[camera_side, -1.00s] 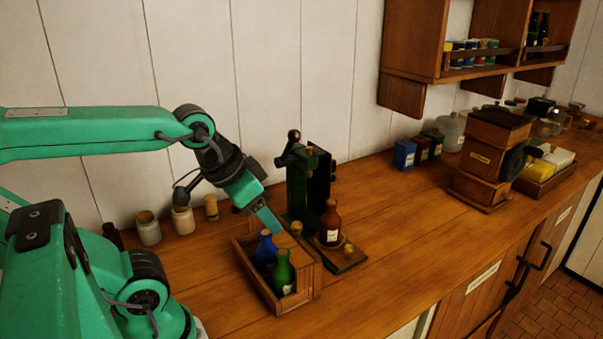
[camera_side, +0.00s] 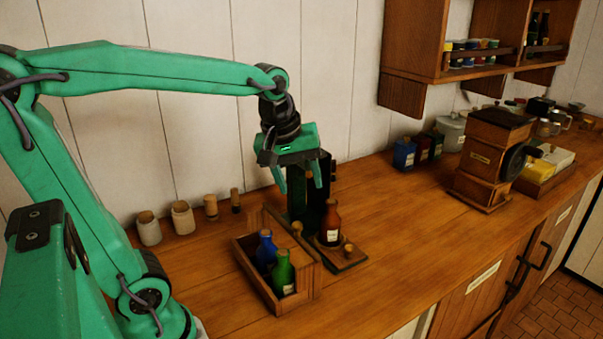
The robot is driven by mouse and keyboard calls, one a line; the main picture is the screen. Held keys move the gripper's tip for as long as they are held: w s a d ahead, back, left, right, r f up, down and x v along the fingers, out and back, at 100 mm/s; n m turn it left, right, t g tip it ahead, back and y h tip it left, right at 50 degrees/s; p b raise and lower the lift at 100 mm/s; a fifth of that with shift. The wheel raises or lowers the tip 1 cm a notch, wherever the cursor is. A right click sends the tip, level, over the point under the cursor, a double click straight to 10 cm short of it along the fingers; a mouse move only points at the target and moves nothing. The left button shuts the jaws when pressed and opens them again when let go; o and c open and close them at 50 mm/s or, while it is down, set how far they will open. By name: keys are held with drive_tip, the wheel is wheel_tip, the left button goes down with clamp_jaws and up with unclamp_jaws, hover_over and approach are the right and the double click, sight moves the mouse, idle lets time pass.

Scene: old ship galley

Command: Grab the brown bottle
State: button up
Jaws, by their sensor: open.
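The brown bottle (camera_side: 330,224) has a pale label and stands upright on the wooden base of a dark green stand (camera_side: 308,208). My gripper (camera_side: 300,182) is open and empty, with its fingers pointing down. In the picture it is above and a little left of the brown bottle, in front of the upper part of the stand. It is apart from the bottle.
A wooden crate (camera_side: 262,285) left of the stand holds a blue bottle (camera_side: 266,248) and a green bottle (camera_side: 283,270). Small jars (camera_side: 181,217) stand along the wall. A wooden grinder (camera_side: 490,160) is at right. The counter (camera_side: 405,230) between is clear.

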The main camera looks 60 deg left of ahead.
drive_tip(key=w+a+f+n+g, duration=0.2)
drive_tip(key=w+a+f+n, duration=0.15)
drive_tip(key=w+n, duration=0.55)
drive_tip(key=n+g, duration=0.1)
drive_tip(key=n, duration=0.7)
hover_over(331, 201)
wheel_tip(331, 201, down, 4)
drive_tip(key=shift+f, duration=0.15)
drive_tip(key=shift+f, duration=0.1)
drive_tip(key=shift+f, duration=1.25)
drive_tip(key=shift+f, duration=2.6)
drive_tip(key=shift+c, duration=0.2)
clamp_jaws()
